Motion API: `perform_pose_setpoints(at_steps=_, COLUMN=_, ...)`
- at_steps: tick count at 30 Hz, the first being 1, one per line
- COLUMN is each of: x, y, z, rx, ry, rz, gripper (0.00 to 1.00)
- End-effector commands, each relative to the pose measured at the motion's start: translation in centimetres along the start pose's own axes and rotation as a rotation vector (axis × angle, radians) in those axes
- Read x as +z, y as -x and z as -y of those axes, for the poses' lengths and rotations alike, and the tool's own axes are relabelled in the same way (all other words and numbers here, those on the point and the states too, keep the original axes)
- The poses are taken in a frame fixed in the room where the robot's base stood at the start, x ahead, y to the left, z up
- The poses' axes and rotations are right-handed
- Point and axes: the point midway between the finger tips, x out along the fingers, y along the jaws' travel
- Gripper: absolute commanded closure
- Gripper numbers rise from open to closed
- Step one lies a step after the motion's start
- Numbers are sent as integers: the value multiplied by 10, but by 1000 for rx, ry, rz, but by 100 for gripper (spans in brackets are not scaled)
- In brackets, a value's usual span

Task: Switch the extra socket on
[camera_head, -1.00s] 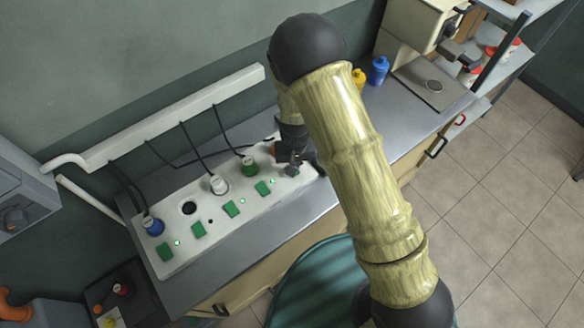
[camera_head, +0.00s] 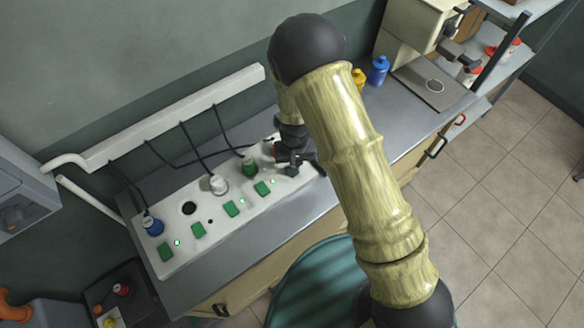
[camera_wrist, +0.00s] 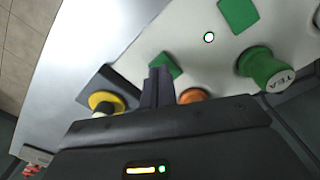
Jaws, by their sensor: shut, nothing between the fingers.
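A white socket strip (camera_head: 215,222) lies on the grey counter with a row of green switches. No label reading "extra" is legible. My gripper (camera_wrist: 158,88) is shut and empty at the strip's right end. In the wrist view its fingertips overlap the edge of a green switch (camera_wrist: 168,65); I cannot tell whether they touch it. An orange plug (camera_wrist: 193,96) shows beside the fingers, partly hidden. Another switch (camera_wrist: 238,14) is nearby, with a lit indicator (camera_wrist: 209,37) between the two switches. The head view also shows green switches (camera_head: 262,188) left of my gripper.
A green plug (camera_wrist: 262,68) marked TEA, a white plug (camera_head: 219,184) and a blue plug (camera_head: 153,226) stand in the strip, with black cables behind. One socket (camera_head: 189,208) is empty. A yellow round thing (camera_wrist: 104,102) is near my gripper. A blue bottle (camera_head: 378,70) stands farther right.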

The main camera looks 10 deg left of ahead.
Motion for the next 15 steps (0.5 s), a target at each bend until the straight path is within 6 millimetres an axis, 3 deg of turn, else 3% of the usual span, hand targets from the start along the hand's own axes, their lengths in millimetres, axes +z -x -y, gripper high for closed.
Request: perform_pose_setpoints(at_steps=15, x=0, y=-4, z=0, rx=0, ry=0, rz=0, gripper=100)
